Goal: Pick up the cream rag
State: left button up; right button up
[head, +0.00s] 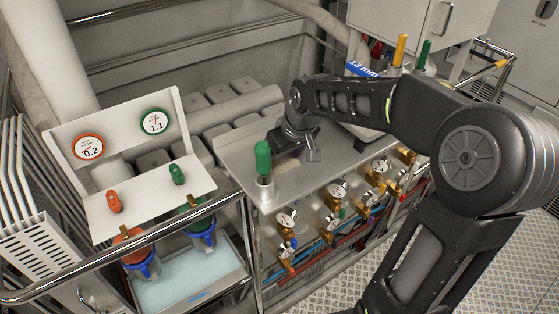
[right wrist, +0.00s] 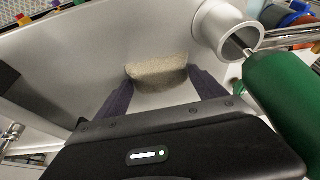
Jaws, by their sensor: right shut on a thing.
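The cream rag (right wrist: 157,72) shows in the right wrist view as a small, speckled beige piece of cloth between the two dark fingers. My right gripper (right wrist: 160,84) is shut on it, over the light grey top. In the head view my right gripper (head: 294,152) points down close to the grey counter top (head: 315,176). The rag is hidden there behind the gripper. I cannot tell whether the rag still touches the surface. My left gripper is not in view.
A green-handled tool (head: 263,157) stands in a white holder (head: 265,190) just left of my right gripper. Gauges and brass valves (head: 337,193) line the counter's front. A white panel with dials (head: 125,135) stands at left. A metal rail (head: 130,252) runs along the front left.

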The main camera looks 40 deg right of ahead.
aim_at(282, 159)
jog(key=shift+c, duration=0.8)
jog(key=shift+r, duration=0.1)
notch_tip(282, 159, up, 18)
jog(key=shift+b, duration=0.35)
jog(key=o, duration=0.7)
jog(key=c, duration=0.5)
jog(key=shift+c, duration=0.2)
